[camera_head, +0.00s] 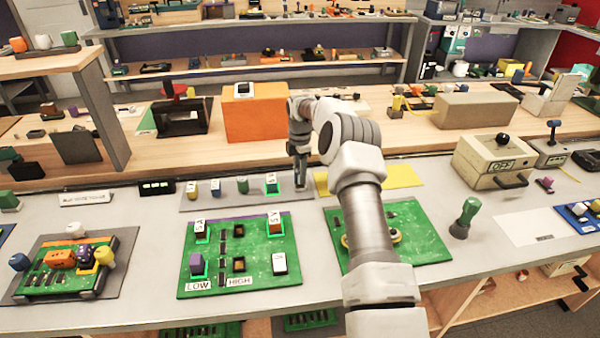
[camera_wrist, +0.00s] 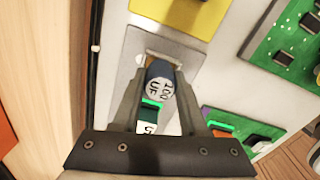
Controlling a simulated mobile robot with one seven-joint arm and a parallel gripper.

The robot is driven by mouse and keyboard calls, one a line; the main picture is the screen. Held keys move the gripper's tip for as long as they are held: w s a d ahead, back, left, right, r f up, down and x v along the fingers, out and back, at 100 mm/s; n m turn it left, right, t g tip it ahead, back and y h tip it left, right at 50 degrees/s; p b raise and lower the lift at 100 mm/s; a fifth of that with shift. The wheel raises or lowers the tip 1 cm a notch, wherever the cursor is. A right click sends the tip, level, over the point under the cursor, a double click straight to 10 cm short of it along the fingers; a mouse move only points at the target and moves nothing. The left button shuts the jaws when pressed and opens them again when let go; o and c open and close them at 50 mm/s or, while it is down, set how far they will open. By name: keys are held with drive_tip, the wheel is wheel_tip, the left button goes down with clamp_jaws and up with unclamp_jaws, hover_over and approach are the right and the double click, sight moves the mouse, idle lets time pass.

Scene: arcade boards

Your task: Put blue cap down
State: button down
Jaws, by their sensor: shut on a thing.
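The blue cap (camera_wrist: 158,88) is a dark blue cylinder with a white label reading 100 UF, seen in the wrist view. My gripper (camera_wrist: 159,72) is shut on it, with one finger on each side. In the head view my gripper (camera_head: 301,184) is low over the right end of a grey mat (camera_head: 240,205). The cap is mostly hidden there by the fingers. I cannot tell whether its underside touches the mat.
Several small parts stand on the mat, including a green one (camera_head: 242,185) and a white-labelled one on green (camera_head: 271,184). A yellow mat (camera_head: 395,178) lies to the right. Green boards (camera_head: 258,258) lie in front. An orange box (camera_head: 255,112) stands behind.

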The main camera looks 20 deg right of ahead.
drive_tip(key=shift+f+b, duration=0.3)
drive_tip(key=shift+f, duration=0.2)
drive_tip(key=shift+c, duration=2.2)
unclamp_jaws()
drive_tip(key=shift+r, duration=0.15)
